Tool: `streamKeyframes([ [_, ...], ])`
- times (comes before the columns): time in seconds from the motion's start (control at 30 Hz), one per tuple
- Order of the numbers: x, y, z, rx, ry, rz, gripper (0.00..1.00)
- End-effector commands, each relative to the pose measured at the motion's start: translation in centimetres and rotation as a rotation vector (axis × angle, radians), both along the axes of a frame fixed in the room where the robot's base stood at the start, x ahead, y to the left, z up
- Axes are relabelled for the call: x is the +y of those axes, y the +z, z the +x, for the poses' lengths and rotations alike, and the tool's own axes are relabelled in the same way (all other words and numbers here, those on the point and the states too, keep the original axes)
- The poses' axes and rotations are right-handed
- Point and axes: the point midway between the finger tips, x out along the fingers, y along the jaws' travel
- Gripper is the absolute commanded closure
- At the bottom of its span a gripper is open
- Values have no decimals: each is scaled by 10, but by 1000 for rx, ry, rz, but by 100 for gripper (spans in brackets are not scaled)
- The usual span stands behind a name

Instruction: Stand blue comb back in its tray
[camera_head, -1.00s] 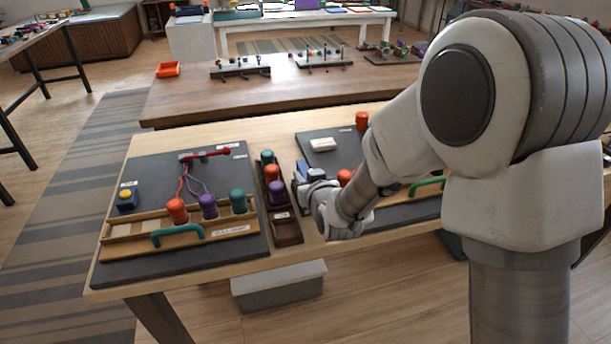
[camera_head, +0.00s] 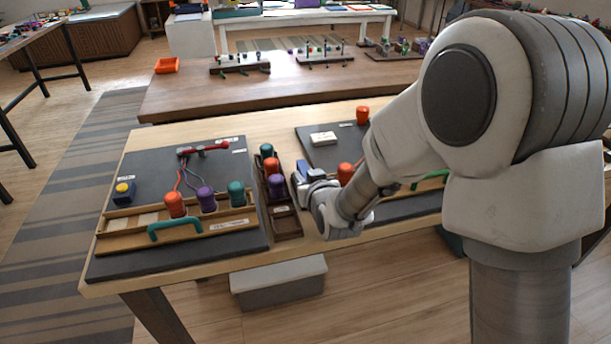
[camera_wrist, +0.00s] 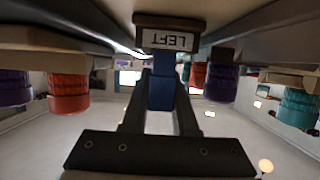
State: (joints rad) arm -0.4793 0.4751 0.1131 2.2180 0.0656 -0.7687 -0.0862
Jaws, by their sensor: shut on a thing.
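My gripper (camera_wrist: 160,95) is shut on the blue comb (camera_wrist: 161,88), which stands between the two dark fingers in the wrist view. In the head view a blue part of the comb (camera_head: 312,173) shows at my gripper (camera_head: 301,184), just right of the narrow brown tray (camera_head: 286,226). The tray holds teal, orange and purple spools, and its near part looks empty. In the wrist view a dark wooden end piece marked LEFT (camera_wrist: 168,40) lies just beyond the comb. I cannot tell whether the comb touches it. The comb's far end is hidden.
Left of the tray is a dark board (camera_head: 130,265) with a wooden rack, a teal handle (camera_head: 175,228) and orange, purple and teal spools. Another board with a white block (camera_head: 323,138) lies right, partly behind my arm.

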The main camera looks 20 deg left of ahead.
Motion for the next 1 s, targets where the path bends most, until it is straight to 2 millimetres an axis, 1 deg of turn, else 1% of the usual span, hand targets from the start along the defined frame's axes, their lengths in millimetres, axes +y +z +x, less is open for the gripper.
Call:
streamKeyframes([
  [0.17, 0, -4, 0, -1, 0, 1, 100],
  [0.47, 0, -4, 0, -1, 0, 1, 100],
  [0.5, 0, -4, 0, -1, 0, 1, 66],
  [0.57, 0, -4, 0, -1, 0, 1, 55],
  [0.6, 0, -4, 0, -1, 0, 1, 48],
  [0.67, 0, -4, 0, 0, 0, 0, 38],
  [1.0, -1, -3, -2, 0, 0, 0, 38],
])
